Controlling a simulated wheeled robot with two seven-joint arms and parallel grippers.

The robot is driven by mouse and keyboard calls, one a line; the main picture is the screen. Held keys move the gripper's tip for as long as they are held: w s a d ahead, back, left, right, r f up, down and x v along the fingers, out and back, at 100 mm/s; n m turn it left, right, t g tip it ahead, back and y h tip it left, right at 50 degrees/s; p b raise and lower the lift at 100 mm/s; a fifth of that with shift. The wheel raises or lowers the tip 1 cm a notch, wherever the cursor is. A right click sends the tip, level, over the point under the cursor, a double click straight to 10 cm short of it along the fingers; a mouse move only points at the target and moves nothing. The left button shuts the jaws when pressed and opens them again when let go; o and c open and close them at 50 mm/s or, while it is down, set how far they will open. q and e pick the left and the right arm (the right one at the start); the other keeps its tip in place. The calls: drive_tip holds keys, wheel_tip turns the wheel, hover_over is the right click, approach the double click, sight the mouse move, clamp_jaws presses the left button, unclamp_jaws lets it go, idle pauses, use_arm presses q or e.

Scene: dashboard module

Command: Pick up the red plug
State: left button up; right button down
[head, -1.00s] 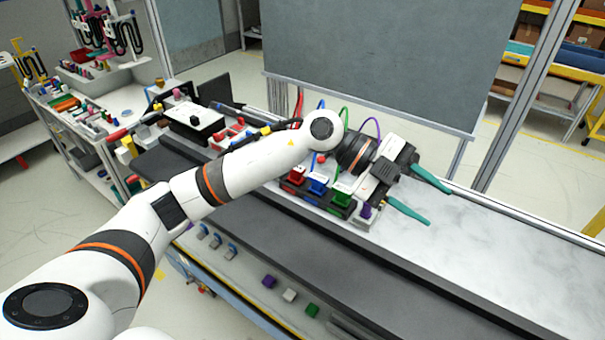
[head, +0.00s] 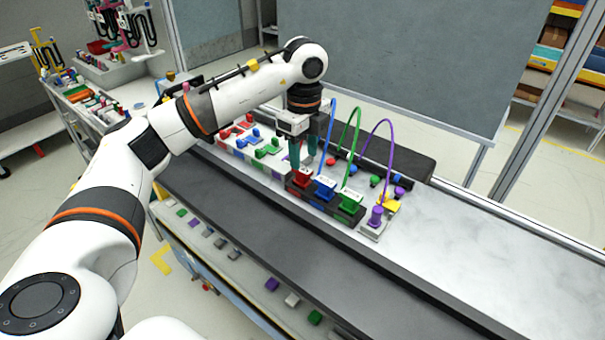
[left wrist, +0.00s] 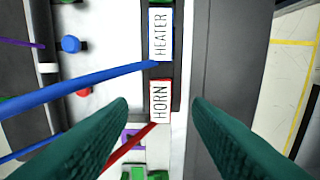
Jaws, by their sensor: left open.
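The red plug (head: 302,179) sits in the left end of the dark connector block (head: 312,201), beside the blue and green plugs. In the left wrist view the HORN label (left wrist: 160,102) lies between my finger tips, with a bit of red at its edge and a red cable (left wrist: 128,148) running off below. My left gripper (head: 303,162) points down just over the red plug, its two teal fingers apart and empty. It also shows in the left wrist view (left wrist: 160,106), one finger each side of the label. Whether the fingers touch the plug cannot be told.
The blue plug (head: 325,188), green plug (head: 350,200) and purple plug (head: 376,214) stand to the right with cables arching up. The blue cable (left wrist: 85,85) crosses close by in the left wrist view. The right part of the worktop (head: 470,235) is clear.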

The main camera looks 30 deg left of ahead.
sight(302, 169)
use_arm(q)
drive_tip(key=f+p, duration=0.1)
drive_tip(key=f, duration=0.1)
drive_tip(key=f+p, duration=0.1)
drive_tip(key=f, duration=0.2)
drive_tip(key=shift+a+f, duration=0.2)
drive_tip(key=shift+f, duration=0.25)
clamp_jaws()
